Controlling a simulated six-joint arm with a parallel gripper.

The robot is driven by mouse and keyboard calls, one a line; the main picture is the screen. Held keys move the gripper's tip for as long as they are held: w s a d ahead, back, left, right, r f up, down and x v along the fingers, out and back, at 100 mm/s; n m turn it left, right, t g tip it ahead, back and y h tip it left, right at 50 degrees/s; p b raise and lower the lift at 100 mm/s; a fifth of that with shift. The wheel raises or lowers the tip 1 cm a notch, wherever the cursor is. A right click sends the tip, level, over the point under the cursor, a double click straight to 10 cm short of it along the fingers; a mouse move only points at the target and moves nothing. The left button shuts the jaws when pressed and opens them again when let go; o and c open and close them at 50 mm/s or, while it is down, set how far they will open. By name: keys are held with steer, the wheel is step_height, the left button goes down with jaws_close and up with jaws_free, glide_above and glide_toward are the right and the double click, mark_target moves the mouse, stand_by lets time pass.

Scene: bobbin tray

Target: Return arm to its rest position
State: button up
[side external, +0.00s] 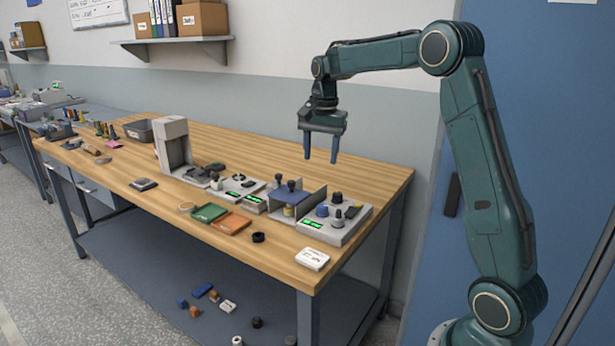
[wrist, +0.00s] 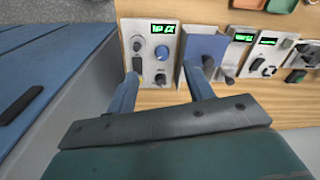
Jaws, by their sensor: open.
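My gripper (side external: 321,150) hangs above the right part of the wooden workbench (side external: 370,190), pointing down. Its two blue fingers are apart with nothing between them. In the wrist view my gripper (wrist: 162,85) also shows both fingers spread over the bench devices. My arm is raised and bent, reaching left from its base at the lower right. A bobbin tray cannot be told for certain; a blue-topped holder (side external: 291,196) with dark knobs and a tan piece under it stands below my gripper.
A grey control box (side external: 345,228) with green displays stands near the bench's right end. Green (side external: 208,212) and orange (side external: 233,222) trays lie near the front edge. A tall grey stand (side external: 172,140) is farther left. A blue door (side external: 530,120) is behind my arm. Air around my gripper is clear.

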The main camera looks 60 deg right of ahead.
steer(key=s+a+r+n+t, duration=0.25)
steer(key=s+a+n, duration=0.25)
steer(key=s+a, duration=0.4)
steer(key=s+a+r+n+t, duration=0.1)
steer(key=s+a+r+n, duration=0.3)
steer(key=s+a, duration=0.45)
steer(key=s+a+f+n, duration=0.1)
steer(key=s+f+n, duration=0.1)
steer(key=s+n, duration=0.1)
steer(key=s+a+f+n+t, duration=0.1)
steer(key=s+a+f+n, duration=0.1)
steer(key=s, duration=0.4)
steer(key=shift+s+a+f+n, duration=0.3)
steer(key=shift+f+n, duration=0.1)
steer(key=shift+f, duration=0.15)
